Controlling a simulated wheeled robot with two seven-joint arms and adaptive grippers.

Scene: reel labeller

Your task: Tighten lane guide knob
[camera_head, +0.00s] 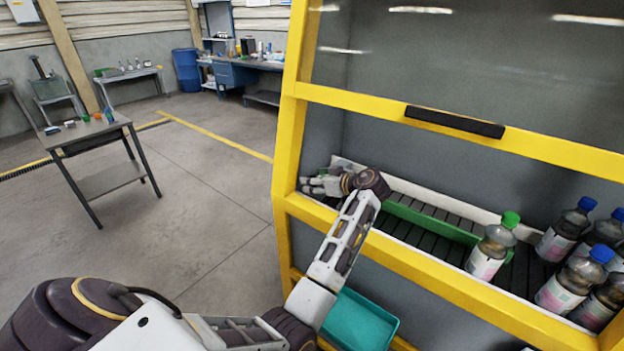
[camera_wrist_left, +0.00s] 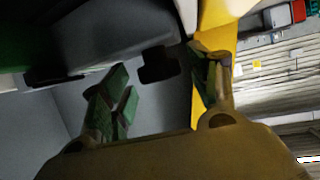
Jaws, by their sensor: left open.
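My left arm reaches through the opening of the yellow-framed machine. Its gripper (camera_head: 312,185) is at the left end of the conveyor, beyond the end of the green lane guide (camera_head: 430,221). In the left wrist view the gripper (camera_wrist_left: 162,88) is open, its two green-padded fingers wide apart. A dark, blocky piece (camera_wrist_left: 158,66), which looks like the lane guide knob, shows between and beyond the fingertips, with no clear contact. The knob cannot be made out in the head view, where the wrist and gripper cover that area. My right gripper is not in view.
A green-capped bottle (camera_head: 492,247) stands on the conveyor, with several blue-capped bottles (camera_head: 564,285) at right. The yellow frame (camera_head: 400,258) borders the opening below my forearm. A teal tray (camera_head: 360,322) sits lower down. Open floor and a small table (camera_head: 88,132) lie left.

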